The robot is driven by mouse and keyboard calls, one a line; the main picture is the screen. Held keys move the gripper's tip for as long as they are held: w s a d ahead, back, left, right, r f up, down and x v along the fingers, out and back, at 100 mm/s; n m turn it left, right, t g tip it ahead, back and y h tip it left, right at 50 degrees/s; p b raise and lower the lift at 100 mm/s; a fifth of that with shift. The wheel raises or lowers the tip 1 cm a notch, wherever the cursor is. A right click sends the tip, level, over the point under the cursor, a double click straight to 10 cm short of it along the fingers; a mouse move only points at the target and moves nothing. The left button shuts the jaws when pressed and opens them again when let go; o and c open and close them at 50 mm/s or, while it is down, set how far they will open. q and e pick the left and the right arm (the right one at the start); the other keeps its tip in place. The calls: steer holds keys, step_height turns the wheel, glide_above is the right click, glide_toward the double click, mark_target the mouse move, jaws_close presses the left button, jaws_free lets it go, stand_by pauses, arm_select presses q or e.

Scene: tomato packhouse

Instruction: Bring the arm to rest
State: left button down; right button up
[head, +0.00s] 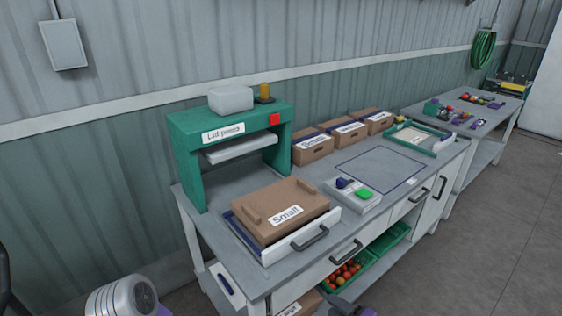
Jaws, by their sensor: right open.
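My right gripper (346,306) shows only in part at the bottom edge of the head view, dark with a purple part beside it. It is open, in front of the bench and near the lower shelf, apart from the things on the bench top. I see nothing held in it, though its lower part is cut off by the frame. A grey-white rounded link of my own arm shows at the bottom left. My left gripper is not in view.
The bench (325,190) carries a green lid press (184,150), a closed carton labelled Small (262,207) on a sliding tray (300,240), several cartons (345,131) and a scale (352,200). Floor at right (500,220) is clear.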

steer(key=s+a+f+n+g, duration=0.2)
steer(key=s+a+f+g, duration=0.2)
steer(key=a+f, duration=0.3)
steer(key=s+a+f+n+g, duration=0.2)
steer(key=s+a+f+g, duration=0.15)
steer(key=f, duration=0.45)
steer(key=s+d+f+n+g+h, duration=0.3)
steer(key=s+d+f+h, duration=0.2)
steer(key=s+f, duration=0.2)
step_height(320, 180, down, 2)
steer(key=shift+s+h, duration=0.4)
stand_by(0.7)
